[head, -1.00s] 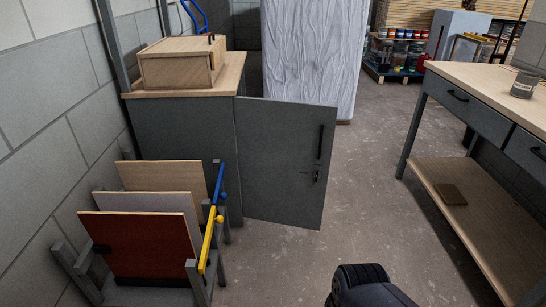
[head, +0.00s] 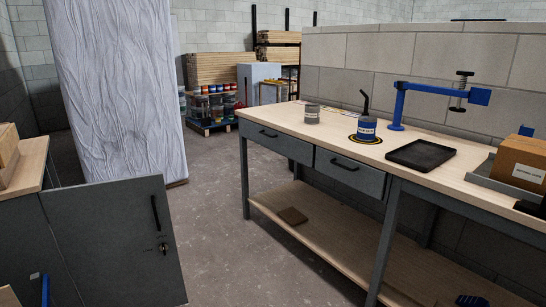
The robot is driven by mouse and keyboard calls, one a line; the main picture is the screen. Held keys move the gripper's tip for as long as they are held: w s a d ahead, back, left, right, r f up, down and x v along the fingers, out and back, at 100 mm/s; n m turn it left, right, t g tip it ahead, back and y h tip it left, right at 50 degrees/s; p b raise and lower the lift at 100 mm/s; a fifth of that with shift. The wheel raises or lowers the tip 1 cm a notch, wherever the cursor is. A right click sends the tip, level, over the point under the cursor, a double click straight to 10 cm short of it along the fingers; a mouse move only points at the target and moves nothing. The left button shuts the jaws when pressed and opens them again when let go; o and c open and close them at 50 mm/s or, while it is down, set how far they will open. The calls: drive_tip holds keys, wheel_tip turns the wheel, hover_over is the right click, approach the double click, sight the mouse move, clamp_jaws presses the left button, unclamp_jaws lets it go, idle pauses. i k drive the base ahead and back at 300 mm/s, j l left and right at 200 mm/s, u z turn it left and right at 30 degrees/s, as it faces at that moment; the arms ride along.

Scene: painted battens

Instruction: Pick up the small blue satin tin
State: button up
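The label is too small to read, so I cannot confirm satin. A grey tin (head: 312,115) with a label stands to its left on the same bench. My gripper is not in view.
The wooden workbench top (head: 290,123) also holds a black tray (head: 421,155), a blue clamp-like stand (head: 399,105) and a cardboard box (head: 520,162). A grey cabinet door (head: 115,240) stands at left. Floor (head: 215,215) between them is clear. Paint cans (head: 212,108) stand behind.

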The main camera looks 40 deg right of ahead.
sight(367, 125)
drive_tip(key=z, duration=2)
